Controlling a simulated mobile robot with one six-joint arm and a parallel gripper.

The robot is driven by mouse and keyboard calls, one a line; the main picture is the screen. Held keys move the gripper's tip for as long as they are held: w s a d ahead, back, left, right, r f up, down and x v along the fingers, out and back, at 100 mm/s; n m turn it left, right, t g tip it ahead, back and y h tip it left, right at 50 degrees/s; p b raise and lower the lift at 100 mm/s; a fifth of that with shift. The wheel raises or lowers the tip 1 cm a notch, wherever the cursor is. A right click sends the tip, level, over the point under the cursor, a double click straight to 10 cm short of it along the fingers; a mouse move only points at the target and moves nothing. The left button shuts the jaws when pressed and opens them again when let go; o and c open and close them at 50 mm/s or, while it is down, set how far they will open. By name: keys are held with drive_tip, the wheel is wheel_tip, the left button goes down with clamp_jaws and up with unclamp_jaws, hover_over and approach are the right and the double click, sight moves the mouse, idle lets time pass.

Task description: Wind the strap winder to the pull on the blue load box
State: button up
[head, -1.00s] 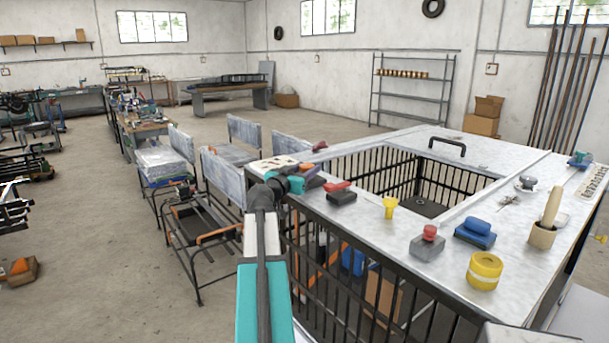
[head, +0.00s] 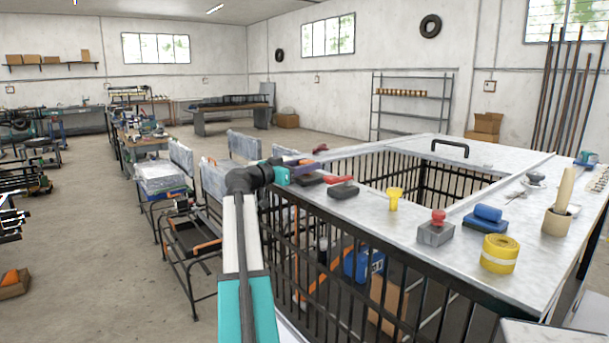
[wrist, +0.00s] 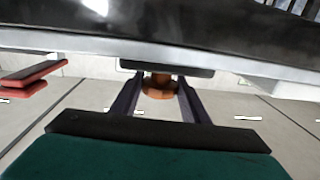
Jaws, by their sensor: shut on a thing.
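My gripper (head: 308,167) is at the left edge of the cage-like bench (head: 455,203), at the end of my outstretched arm. In the wrist view, its two dark purple fingers (wrist: 157,98) close on an orange-brown knob (wrist: 158,88) beneath a dark block. I cannot tell from these frames whether this knob belongs to the strap winder. A blue box (head: 362,262) with a pale label stands inside the cage, partly behind the bars; it may be the load box. No strap can be made out between the knob and the box.
On the bench top lie a red-handled black block (head: 343,191), a yellow funnel (head: 394,197), a red-button box (head: 436,230), a blue tool (head: 486,217) and a yellow roll (head: 500,254). Chairs and a metal frame stand left of the bench. Open floor lies further left.

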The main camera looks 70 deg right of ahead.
drive_tip(key=shift+w+d+m+g+b, duration=0.3)
drive_tip(key=shift+g+b, duration=0.1)
drive_tip(key=shift+b, duration=0.25)
drive_tip(key=m+g+y+b, duration=0.3)
drive_tip(key=b, duration=0.1)
drive_tip(key=shift+r+g, duration=0.1)
drive_tip(key=shift+g, duration=0.3)
drive_tip(key=shift+m+g+y, duration=0.3)
drive_tip(key=shift+y, duration=0.2)
drive_tip(key=shift+r+m+g+y, duration=0.1)
drive_tip(key=shift+m+g+y, duration=0.4)
drive_tip(key=shift+y, duration=0.1)
drive_tip(key=shift+m+g+y+p, duration=0.45)
drive_tip(key=shift+y+p, duration=0.25)
drive_tip(key=shift+p, duration=0.35)
drive_tip(key=m+g+y+p, duration=0.1)
drive_tip(key=p, duration=0.5)
drive_tip(key=shift+s+m+y, duration=0.1)
drive_tip(key=shift+m+y, duration=0.15)
drive_tip(key=shift+y, duration=0.15)
drive_tip(key=m+g+y+p, duration=0.1)
drive_tip(key=m+y+p, duration=0.1)
drive_tip(key=p, duration=1.4)
drive_tip(key=shift+y, duration=0.5)
drive_tip(key=p, duration=0.3)
drive_tip(key=shift+a, duration=0.1)
drive_tip(key=shift+s+a+f+y+p, duration=0.15)
drive_tip(key=shift+f+y+p, duration=0.15)
drive_tip(key=shift+f+p, duration=0.35)
